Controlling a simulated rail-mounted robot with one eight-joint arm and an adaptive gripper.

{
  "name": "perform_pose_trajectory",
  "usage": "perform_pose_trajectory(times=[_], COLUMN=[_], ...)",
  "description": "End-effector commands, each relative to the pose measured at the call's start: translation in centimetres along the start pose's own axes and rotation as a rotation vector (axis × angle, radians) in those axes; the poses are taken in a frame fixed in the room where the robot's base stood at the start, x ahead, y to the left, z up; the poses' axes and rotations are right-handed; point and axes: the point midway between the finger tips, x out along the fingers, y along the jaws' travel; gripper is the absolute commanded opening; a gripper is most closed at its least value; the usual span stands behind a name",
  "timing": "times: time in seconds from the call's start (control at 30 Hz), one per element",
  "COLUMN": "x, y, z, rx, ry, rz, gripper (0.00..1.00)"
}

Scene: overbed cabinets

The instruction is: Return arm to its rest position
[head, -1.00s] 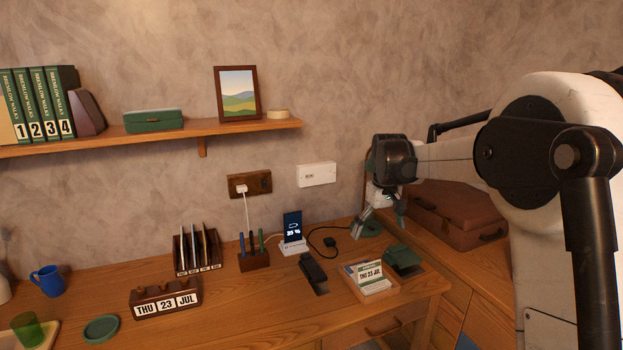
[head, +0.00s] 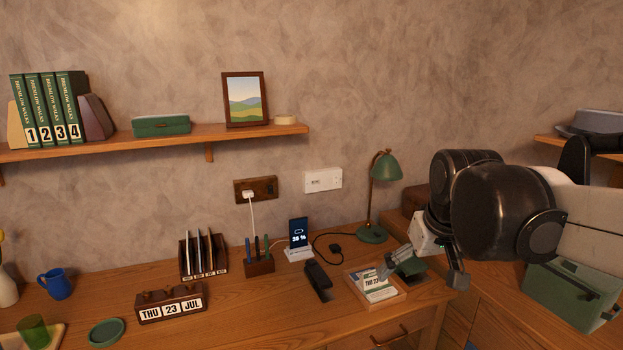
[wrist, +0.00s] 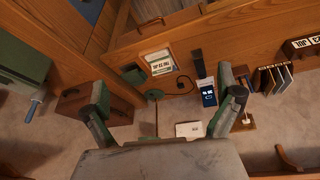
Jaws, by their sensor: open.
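My gripper (head: 424,272) is at the right in the head view, above the right end of the desk (head: 300,313), with its fingers spread and nothing between them. In the head view it partly covers a dark green item beside the wooden tray (head: 390,299) that holds a date calendar pad (head: 376,284). In the wrist view the gripper's two fingers (wrist: 168,112) stand wide apart, with the desk and wall seen beyond them. My arm comes in from the right edge of the head view.
A green lamp (head: 384,170) stands behind the gripper. A phone (head: 298,232) sits on a white stand, near a pen holder (head: 259,266) and letter rack (head: 203,255). A shelf (head: 150,142) runs along the wall. A green box (head: 570,294) is below my arm at the right.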

Motion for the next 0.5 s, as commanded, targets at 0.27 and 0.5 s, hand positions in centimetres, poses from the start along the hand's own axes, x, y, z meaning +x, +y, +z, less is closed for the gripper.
perform_pose_trajectory(times=[0.27,0.5], x=[-1.2,-0.8], y=[-0.9,-1.6], z=[7.3,13.0], rx=[0.051,0.095], ry=[0.086,0.158], rz=[0.008,0.012], gripper=[0.99,0.99])
